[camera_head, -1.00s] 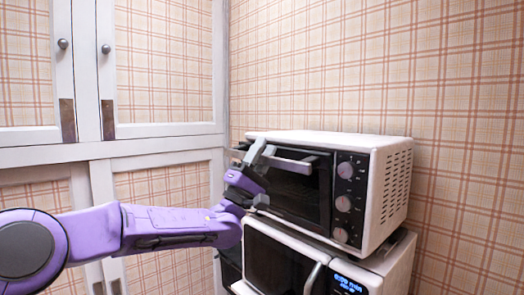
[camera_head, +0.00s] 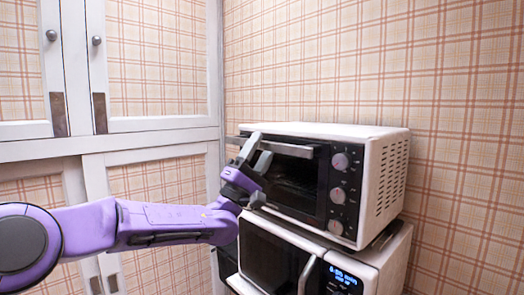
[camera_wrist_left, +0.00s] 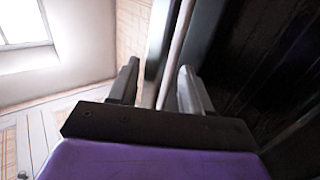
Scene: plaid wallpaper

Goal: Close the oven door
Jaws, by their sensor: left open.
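The white oven (camera_head: 375,150) with a dark front stands on top of another appliance in the head view. Its dark glass door (camera_head: 295,185) looks close to upright; I cannot tell whether it is fully shut. The grey door handle (camera_head: 290,149) runs along the door's top edge. My left gripper (camera_head: 260,147) is open at the left part of the handle. In the left wrist view, the handle bar (camera_wrist_left: 179,45) runs between the two spread fingers (camera_wrist_left: 158,85); contact is unclear. My right gripper is not in view.
A white microwave (camera_head: 376,268) with a blue display is directly under the oven. White cabinets (camera_head: 158,125) with plaid panels stand to the left. A plaid wall (camera_head: 465,100) is behind and to the right.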

